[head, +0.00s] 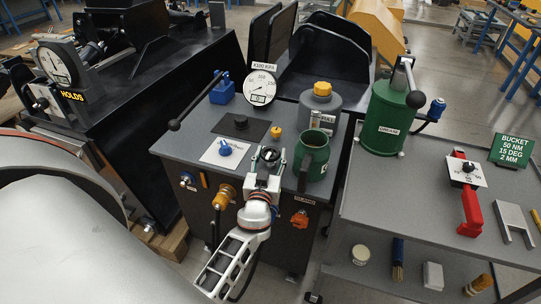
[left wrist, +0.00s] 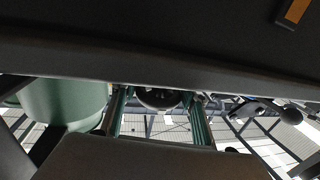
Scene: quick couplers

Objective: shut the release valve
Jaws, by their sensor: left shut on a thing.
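My left gripper (head: 266,163) reaches up from the front edge of the grey bench, its fingers on both sides of a dark round knob (head: 269,154). It is shut on this knob, which appears to be the release valve; no label on it is readable. In the left wrist view a dark round part (left wrist: 160,99) shows between the two greenish fingers, partly hidden by the gripper body. I cannot tell how far the knob is turned. My right gripper is not in view.
The green jug (head: 313,157) stands close right of the gripper. A blue knob (head: 225,149) on a white plate is to its left. A gauge (head: 260,87), a yellow knob (head: 276,132) and a grey cylinder (head: 319,108) stand behind. A long lever (head: 195,101) overhangs the bench's left side.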

